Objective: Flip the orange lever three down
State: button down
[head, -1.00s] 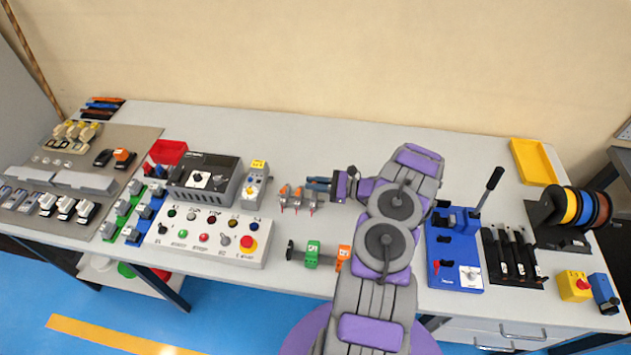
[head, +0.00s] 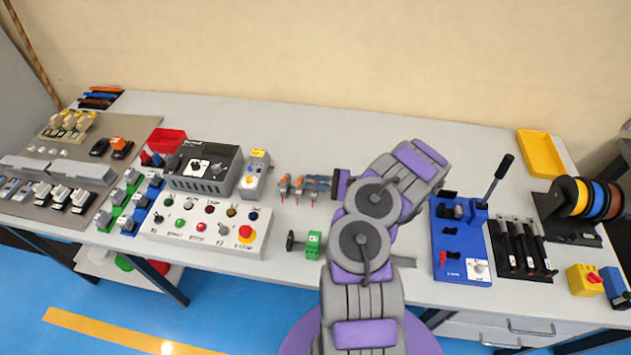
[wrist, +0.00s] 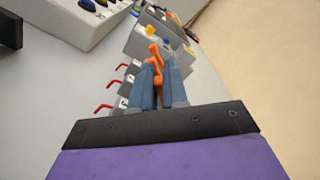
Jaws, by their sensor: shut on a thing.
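A row of small grey units with orange levers (head: 284,187) and red hooks stands mid-table in the head view. My gripper (head: 312,184) reaches in from the right, at the right end of this row. In the wrist view its two blue-grey fingers (wrist: 164,88) are shut on an orange lever (wrist: 157,78), whose upper part shows between and beyond them. The red hooks (wrist: 104,109) stick out to the left of the fingers. The fingers hide much of the held lever's unit. No number on the units is readable, and I cannot tell the lever's exact tilt.
A grey box with a yellow label (head: 256,172) stands just left of the row. A white button panel (head: 207,225) lies in front of it. A green clamp-like part (head: 313,245) is nearer the front edge. A blue bender (head: 460,240) stands to the right. The table behind is clear.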

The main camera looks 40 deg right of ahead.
dwell(0.4)
jog(key=c, duration=1.1)
grip_release()
jog(key=shift+c, duration=0.2)
jog(key=p+v, duration=0.1)
jog(key=v, duration=1.1)
jog(key=shift+f+p, duration=0.1)
jog(key=shift+p, duration=0.2)
jog(key=shift+w, duration=0.1)
